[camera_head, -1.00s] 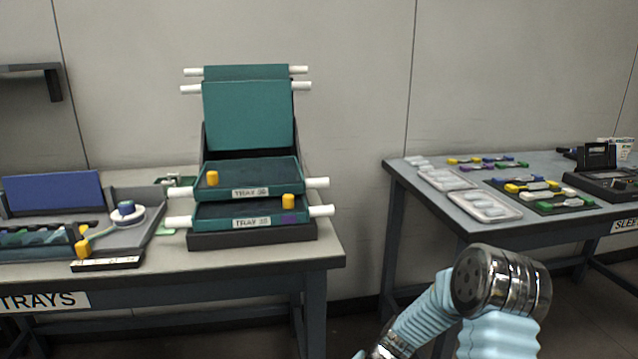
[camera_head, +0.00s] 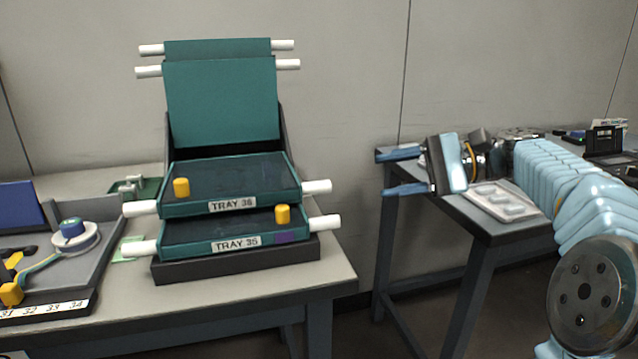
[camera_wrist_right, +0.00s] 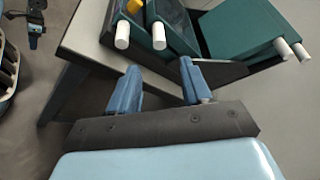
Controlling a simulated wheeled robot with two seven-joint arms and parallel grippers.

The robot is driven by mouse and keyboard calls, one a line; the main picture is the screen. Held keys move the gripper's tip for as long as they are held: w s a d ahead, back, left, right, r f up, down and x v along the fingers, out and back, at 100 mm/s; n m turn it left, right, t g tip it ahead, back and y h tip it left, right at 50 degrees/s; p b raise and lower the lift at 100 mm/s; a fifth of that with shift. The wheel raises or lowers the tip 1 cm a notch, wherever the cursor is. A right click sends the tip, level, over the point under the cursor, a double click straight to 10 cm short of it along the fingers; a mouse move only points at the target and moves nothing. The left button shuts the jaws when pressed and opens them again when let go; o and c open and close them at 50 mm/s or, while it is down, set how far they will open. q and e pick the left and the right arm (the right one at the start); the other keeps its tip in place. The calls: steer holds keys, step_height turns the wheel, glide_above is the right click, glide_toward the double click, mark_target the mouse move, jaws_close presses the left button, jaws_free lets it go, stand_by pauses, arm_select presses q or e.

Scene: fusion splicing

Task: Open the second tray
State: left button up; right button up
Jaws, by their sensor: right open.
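A stack of teal trays with white side pegs stands on the left table. Two trays are raised upright at the back, the front one of them a plain teal panel (camera_head: 221,104). Below them lie flat the tray labelled TRAY 36 (camera_head: 240,182) and, at the bottom, TRAY 35 (camera_head: 200,233). Each flat tray has a yellow knob. My right gripper (camera_head: 402,172) is open and empty, to the right of the stack, its fingers pointing left. In the right wrist view the open fingers (camera_wrist_right: 158,88) point toward the trays' white pegs (camera_wrist_right: 159,36), apart from them. My left gripper is not in view.
The stack sits on a dark base (camera_head: 240,264) near the front of the left table (camera_head: 210,292). A white spool (camera_head: 75,238) lies to its left. A gap separates this table from the right table (camera_head: 480,224), which holds a pale tray and a dark device.

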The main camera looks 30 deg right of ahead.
mark_target(330, 186)
steer(key=x, duration=1.2)
steer(key=shift+s, duration=0.1)
jaws_close()
